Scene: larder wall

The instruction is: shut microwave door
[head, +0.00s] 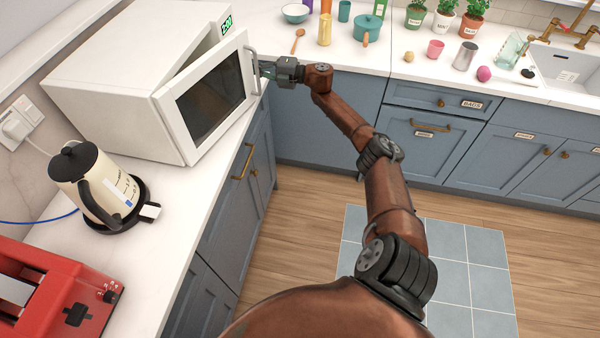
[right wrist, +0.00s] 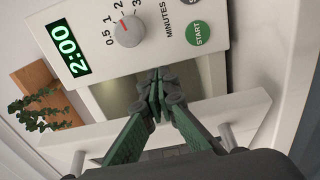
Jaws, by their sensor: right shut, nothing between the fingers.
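The white microwave (head: 120,75) stands on the left counter. Its dark-windowed door (head: 208,98) is partly open, with a gap between its free edge and the control panel. A grey bar handle (head: 253,70) is on the door's free side. My right gripper (head: 266,71) is beside the handle, shut and empty. In the right wrist view, the shut fingertips (right wrist: 158,76) reach past the white door edge (right wrist: 85,137), in front of the gap below the control panel (right wrist: 150,30). I cannot tell whether they touch the door. My left gripper is not in view.
A cream kettle (head: 95,185) and a red toaster (head: 55,295) stand on the left counter. On the back counter are a yellow bottle (head: 324,28), a teal pot (head: 368,27) and a wooden spoon (head: 298,40). The floor (head: 300,220) before the cabinets is clear.

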